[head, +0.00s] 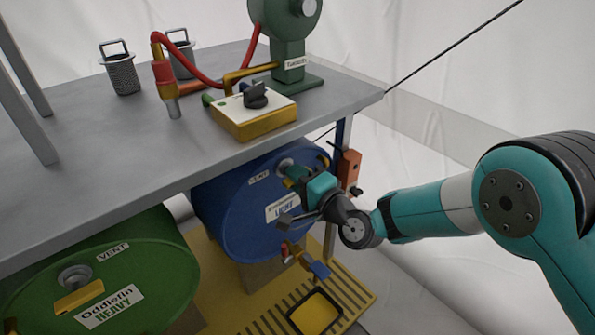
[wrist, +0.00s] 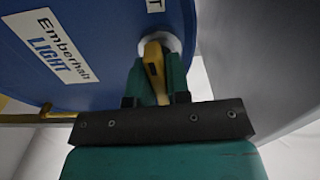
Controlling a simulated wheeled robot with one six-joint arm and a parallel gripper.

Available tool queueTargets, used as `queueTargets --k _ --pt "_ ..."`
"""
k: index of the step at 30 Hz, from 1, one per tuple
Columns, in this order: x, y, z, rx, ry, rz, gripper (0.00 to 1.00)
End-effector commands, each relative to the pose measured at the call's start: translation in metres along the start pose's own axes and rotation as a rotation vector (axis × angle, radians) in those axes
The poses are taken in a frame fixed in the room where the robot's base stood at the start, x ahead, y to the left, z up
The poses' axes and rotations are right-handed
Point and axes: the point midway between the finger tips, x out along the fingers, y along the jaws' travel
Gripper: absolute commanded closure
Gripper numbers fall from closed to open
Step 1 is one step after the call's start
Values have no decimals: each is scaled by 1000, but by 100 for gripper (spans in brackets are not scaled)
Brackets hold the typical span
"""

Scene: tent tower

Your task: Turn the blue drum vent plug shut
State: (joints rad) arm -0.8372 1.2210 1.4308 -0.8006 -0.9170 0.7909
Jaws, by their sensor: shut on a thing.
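The blue drum (head: 238,215) lies on its side under the grey shelf, its round end facing out with "VENT" and "LIGHT" labels. Its vent plug (wrist: 153,58) has a yellow handle and sits in a pale round fitting near the top of the drum end. My gripper (wrist: 158,75) is shut on the yellow handle, one green finger on each side. In the head view my gripper (head: 296,180) reaches in from the right and hides most of the plug. The handle looks roughly upright in the wrist view; its exact angle is hard to tell.
A green drum (head: 150,262) with its own yellow-handled vent plug (head: 78,296) lies at left. A blue-handled tap (head: 318,269) is below the blue drum, above a yellow tray (head: 314,313). The shelf (head: 215,150) overhangs close above; an orange box (head: 349,170) hangs on its post.

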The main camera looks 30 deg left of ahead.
Motion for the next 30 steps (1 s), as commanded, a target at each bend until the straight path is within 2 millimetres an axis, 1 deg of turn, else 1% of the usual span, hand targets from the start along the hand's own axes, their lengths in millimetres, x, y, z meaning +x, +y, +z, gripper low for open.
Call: queueTargets --k 9,23,24,26,27,30 --pt "0 -1 -1 96 1 -1 100" --pt "0 0 -1 109 1 -1 100" --pt "0 0 -1 109 1 -1 81" --pt "0 0 0 109 1 -1 67" --pt "0 0 0 109 1 -1 62" --pt "0 0 0 109 0 -1 62"
